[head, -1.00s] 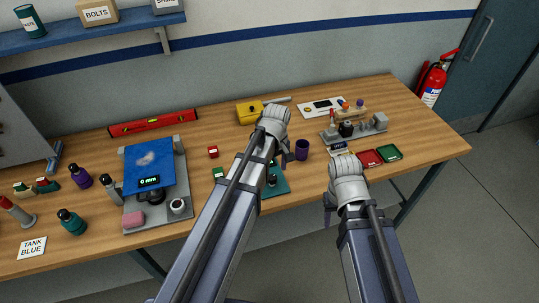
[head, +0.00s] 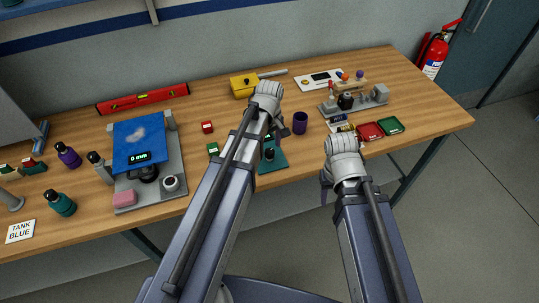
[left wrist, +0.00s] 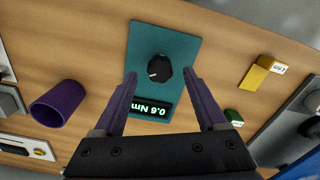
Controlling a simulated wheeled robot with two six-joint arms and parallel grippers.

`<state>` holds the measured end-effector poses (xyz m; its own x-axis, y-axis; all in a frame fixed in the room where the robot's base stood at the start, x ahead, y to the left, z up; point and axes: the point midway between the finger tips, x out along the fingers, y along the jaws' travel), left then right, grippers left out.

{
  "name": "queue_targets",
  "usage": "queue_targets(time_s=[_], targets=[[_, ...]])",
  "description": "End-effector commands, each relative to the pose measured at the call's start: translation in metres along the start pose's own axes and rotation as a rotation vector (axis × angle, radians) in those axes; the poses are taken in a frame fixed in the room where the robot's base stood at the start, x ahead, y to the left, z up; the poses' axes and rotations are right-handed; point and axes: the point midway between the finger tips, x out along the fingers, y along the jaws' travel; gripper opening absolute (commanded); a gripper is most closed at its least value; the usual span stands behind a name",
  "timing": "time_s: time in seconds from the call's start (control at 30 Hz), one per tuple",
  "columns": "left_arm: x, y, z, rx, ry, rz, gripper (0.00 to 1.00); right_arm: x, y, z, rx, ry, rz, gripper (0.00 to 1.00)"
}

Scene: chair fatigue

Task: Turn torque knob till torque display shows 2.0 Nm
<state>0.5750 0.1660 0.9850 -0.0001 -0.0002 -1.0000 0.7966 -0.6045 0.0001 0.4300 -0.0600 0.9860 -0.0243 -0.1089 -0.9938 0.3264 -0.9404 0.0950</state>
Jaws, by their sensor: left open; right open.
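The torque unit is a teal plate (left wrist: 184,36) with a black knob (left wrist: 159,70) and a black torque display (left wrist: 150,109). In the left wrist view the display is upside down and reads 0.6 Nm. My left gripper (left wrist: 160,76) is open, its two fingers on either side of the knob with a gap on each side; I see no contact. In the head view the teal plate (head: 274,163) is partly hidden by my left arm, and my left gripper (head: 277,127) is above it. My right gripper (head: 325,185) is open and empty, near the table's front edge.
A purple cup (head: 300,123) stands right of the torque unit. Small red (head: 207,127) and green (head: 213,149) blocks lie left of it. Red (head: 370,131) and green (head: 390,125) trays lie at the right. A device with a blue plate (head: 140,140) stands at the left.

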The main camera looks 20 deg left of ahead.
Motion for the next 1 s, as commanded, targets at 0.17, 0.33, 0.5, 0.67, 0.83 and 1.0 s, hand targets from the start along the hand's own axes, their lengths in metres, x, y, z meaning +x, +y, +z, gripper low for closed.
queue_targets(time_s=[0.17, 0.33, 0.5, 0.67, 0.83, 1.0], targets=[[0.022, 0.0, 0.0, 0.0, 0.0, 0.0, 0.74, 0.022, -0.002, -0.001, 0.001, 0.0, 0.0, 0.5], [0.024, 0.0, 0.0, 0.0, 0.0, 0.0, 0.74, 0.024, -0.002, -0.001, 0.001, 0.0, 0.0, 0.5], [0.023, 0.0, 0.0, 0.0, 0.0, 0.0, 0.74, 0.023, -0.002, -0.001, 0.001, 0.0, 0.0, 0.5], [0.023, 0.0, 0.0, 0.0, 0.0, 0.0, 0.56, 0.023, -0.002, -0.001, 0.001, 0.0, 0.0, 0.5], [0.023, 0.0, 0.0, 0.0, 0.0, 0.0, 0.37, 0.023, -0.002, -0.001, 0.001, 0.0, 0.0, 0.5], [0.023, 0.0, 0.0, 0.0, 0.0, 0.0, 0.18, 0.023, -0.002, -0.001, 0.0, 0.0, 0.0, 0.5]])
